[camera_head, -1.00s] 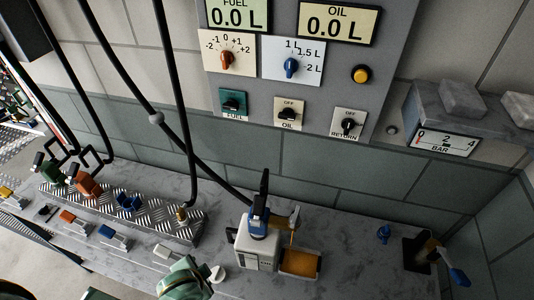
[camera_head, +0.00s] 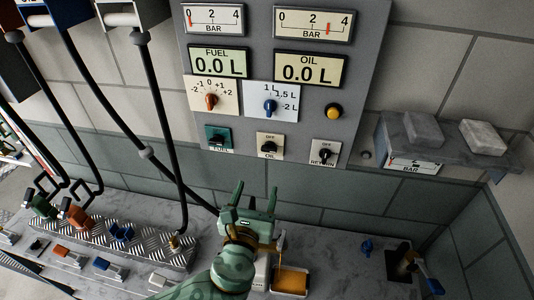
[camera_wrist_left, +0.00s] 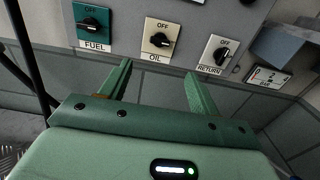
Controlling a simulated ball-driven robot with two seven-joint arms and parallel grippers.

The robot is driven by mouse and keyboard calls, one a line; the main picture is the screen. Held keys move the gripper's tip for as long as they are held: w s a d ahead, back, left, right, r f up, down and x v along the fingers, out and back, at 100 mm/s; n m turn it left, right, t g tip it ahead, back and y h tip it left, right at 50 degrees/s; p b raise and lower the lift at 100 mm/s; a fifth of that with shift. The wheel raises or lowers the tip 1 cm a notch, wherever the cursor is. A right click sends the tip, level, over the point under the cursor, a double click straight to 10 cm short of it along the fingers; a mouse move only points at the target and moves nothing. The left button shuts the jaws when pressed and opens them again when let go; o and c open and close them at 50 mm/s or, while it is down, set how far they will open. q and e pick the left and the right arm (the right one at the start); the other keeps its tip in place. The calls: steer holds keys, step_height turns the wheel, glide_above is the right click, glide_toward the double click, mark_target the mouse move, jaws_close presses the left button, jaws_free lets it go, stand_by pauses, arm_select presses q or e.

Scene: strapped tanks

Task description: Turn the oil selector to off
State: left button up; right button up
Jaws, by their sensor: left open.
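The oil selector (camera_head: 269,147) is a black knob on a cream plate marked OFF above and OIL below, on the lower part of the grey panel. It also shows in the left wrist view (camera_wrist_left: 161,39), its knob turned sideways rather than straight up toward OFF. My left gripper (camera_head: 255,190) is open and empty, its two green fingers pointing up at the panel. It is below the oil selector and apart from it. In the left wrist view the fingers (camera_wrist_left: 158,75) reach up just under the oil plate. My right gripper is not in view.
The fuel selector (camera_head: 219,139) on a teal plate and the return selector (camera_head: 325,148) flank the oil one. Above are dials, a yellow button (camera_head: 334,111) and an oil display (camera_head: 309,69) reading 0.0 L. A bench (camera_head: 340,250) with an orange tray (camera_head: 291,281) lies below.

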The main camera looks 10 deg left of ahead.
mark_target(268, 152)
arm_select(q)
steer(key=w+p, duration=0.1)
steer(key=w, duration=1.2)
steer(key=shift+w, duration=0.2)
steer(key=c, duration=1)
